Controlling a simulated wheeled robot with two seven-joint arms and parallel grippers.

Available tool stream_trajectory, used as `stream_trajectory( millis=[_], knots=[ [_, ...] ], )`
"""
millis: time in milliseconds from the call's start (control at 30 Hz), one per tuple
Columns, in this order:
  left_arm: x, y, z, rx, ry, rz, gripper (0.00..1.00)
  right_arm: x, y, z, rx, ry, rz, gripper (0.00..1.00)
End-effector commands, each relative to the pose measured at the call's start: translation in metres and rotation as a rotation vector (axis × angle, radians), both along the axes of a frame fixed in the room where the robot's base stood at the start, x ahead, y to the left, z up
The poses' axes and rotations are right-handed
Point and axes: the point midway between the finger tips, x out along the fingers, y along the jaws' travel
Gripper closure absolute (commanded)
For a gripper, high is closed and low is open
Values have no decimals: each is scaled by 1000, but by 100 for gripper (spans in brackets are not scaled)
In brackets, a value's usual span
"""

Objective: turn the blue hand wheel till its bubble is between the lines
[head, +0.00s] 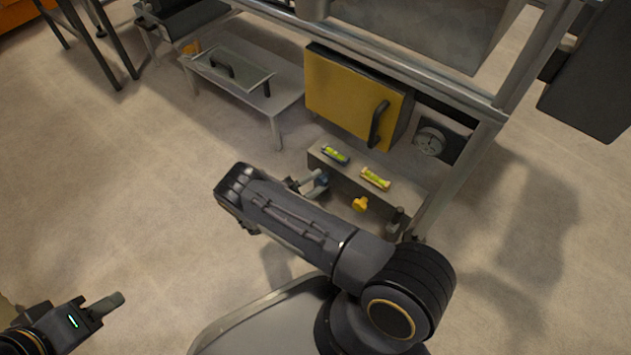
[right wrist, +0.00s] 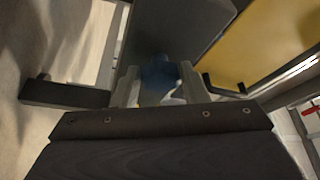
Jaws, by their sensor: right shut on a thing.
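The blue hand wheel (head: 322,179) is on the front of a low grey box (head: 322,160). My right gripper (head: 308,183) is shut on the wheel, partly covering it. In the right wrist view the blue wheel (right wrist: 160,76) sits between my two fingertips (right wrist: 160,88). The blue-framed level (head: 335,155) lies on top of the box, with a green vial; its bubble and lines are too small to read. My left gripper (head: 105,305) is at the lower left, away from everything; its opening cannot be made out.
A yellow level (head: 376,179) and a yellow hand wheel (head: 360,204) are on the same box, right of the blue ones. A yellow door (head: 350,97) with a dark handle and a round gauge (head: 430,141) are behind. A low table (head: 285,98) stands to the left. The floor at left is clear.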

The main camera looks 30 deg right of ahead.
Motion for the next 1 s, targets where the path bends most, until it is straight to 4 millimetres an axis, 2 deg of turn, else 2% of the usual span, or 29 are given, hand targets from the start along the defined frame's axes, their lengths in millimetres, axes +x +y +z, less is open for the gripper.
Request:
stream_trajectory(
  millis=[300,867,900,1000],
  knots=[
    [0,0,0,0,0,0,64,0,0,-2,-44,117,3,83],
    [0,0,0,0,0,0,64,0,0,-2,-54,141,3,83],
    [0,0,0,0,0,0,64,0,0,-2,-54,140,3,55],
    [0,0,0,0,0,0,64,0,0,-2,-56,140,2,42]
  ],
)
